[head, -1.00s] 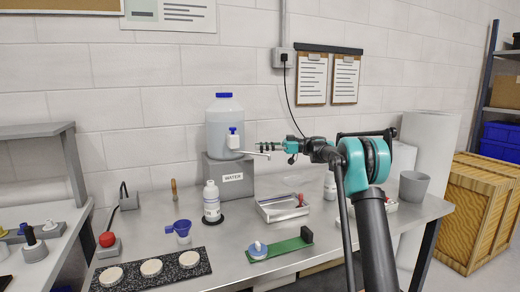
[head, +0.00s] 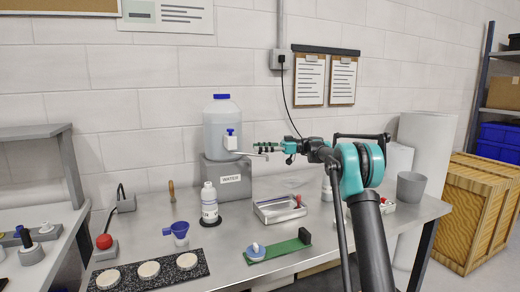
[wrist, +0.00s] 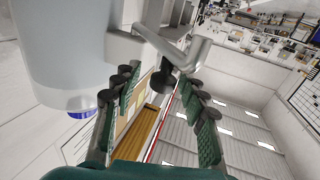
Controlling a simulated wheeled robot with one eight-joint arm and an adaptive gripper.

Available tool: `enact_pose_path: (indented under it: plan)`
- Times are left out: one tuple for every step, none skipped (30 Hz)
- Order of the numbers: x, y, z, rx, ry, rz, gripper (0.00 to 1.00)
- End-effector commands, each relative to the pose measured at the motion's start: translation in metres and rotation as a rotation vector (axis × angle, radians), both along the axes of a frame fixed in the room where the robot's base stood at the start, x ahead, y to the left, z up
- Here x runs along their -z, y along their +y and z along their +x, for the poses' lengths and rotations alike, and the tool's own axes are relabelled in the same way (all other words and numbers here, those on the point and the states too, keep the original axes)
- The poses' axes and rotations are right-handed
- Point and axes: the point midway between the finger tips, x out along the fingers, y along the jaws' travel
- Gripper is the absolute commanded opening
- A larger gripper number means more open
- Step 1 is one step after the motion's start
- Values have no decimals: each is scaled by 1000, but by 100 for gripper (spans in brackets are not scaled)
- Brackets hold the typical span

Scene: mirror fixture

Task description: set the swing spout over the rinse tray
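The swing spout (head: 253,154) sticks out to the right from the tap. In the wrist view the spout (wrist: 166,52) shows as a grey bent pipe, beyond and between the finger tips. My gripper (head: 262,147) is at the spout, just above it in the head view. In the wrist view my gripper (wrist: 163,88) is open, its green-padded fingers apart. I cannot tell whether they touch the spout. The rinse tray (head: 280,209), shallow and metal, lies on the bench below, right of the spout's base.
A white bottle (head: 209,203) stands in front of the block. A red object lies in the tray. A green board (head: 280,250), a blue funnel (head: 179,231) and a dark strip with white discs (head: 149,270) lie nearer. A grey cup (head: 411,186) is at right.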

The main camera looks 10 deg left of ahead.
Motion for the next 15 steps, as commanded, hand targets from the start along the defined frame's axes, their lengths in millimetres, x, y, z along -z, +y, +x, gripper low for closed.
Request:
enact_pose_path:
  plan:
    - [0,0,0,-1,0,0,43]
    - [0,0,0,-1,0,0,43]
    - [0,0,0,-1,0,0,43]
    - [0,0,0,-1,0,0,43]
    - [0,-1,0,-1,0,0,43]
    - [0,-3,0,-1,0,0,43]
    - [0,-5,1,-1,0,0,43]
    - [0,-8,1,0,0,0,43]
    - [0,-13,3,0,0,0,43]
    - [0,-17,4,2,0,0,43]
    - [0,-22,5,2,0,0,43]
    - [0,-29,7,2,0,0,43]
    - [0,-35,8,1,0,0,43]
    - [0,-41,9,2,0,0,43]
    - [1,-50,11,3,0,0,43]
